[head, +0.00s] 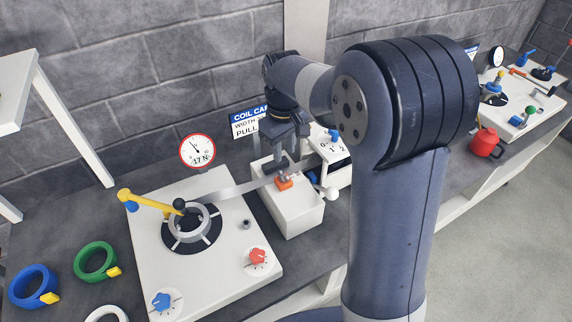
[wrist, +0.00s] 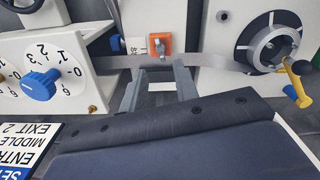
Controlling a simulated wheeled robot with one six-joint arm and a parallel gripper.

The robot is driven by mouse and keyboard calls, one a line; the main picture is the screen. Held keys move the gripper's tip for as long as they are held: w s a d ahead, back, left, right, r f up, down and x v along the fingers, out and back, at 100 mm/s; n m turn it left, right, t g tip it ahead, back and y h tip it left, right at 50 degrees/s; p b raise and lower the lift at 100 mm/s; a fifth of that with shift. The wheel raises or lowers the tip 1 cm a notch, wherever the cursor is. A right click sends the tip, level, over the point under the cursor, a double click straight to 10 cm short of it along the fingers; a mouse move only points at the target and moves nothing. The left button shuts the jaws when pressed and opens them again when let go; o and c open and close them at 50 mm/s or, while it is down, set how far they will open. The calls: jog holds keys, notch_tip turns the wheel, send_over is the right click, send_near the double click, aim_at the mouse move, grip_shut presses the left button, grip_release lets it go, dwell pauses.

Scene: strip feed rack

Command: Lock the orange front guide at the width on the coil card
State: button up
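The orange front guide (head: 284,183) sits on the white feed block (head: 291,212), beside the metal strip (head: 235,189). In the wrist view the orange guide (wrist: 153,52) shows a small grey metal fitting on its face. My gripper (wrist: 160,72) is open, its two grey fingers apart with nothing seen between them, pointing at the guide. In the head view my gripper (head: 290,160) is just above and behind the guide; contact cannot be told. The coil card (head: 246,122) is on the wall side, its right part and lower lines hidden by my arm.
A coil holder (head: 191,227) with a yellow-handled arm (head: 150,201) stands left, below a gauge (head: 197,151) reading about 17 N. Red (head: 258,258) and blue (head: 161,301) knobs are in front. A blue dial knob (wrist: 40,84) and a settings sign (wrist: 30,150) are close to my gripper.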

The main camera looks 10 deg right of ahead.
aim_at(285, 174)
notch_tip(285, 174, down, 8)
jog(key=shift+f+p, duration=0.25)
jog(key=shift+p, duration=0.25)
grip_shut()
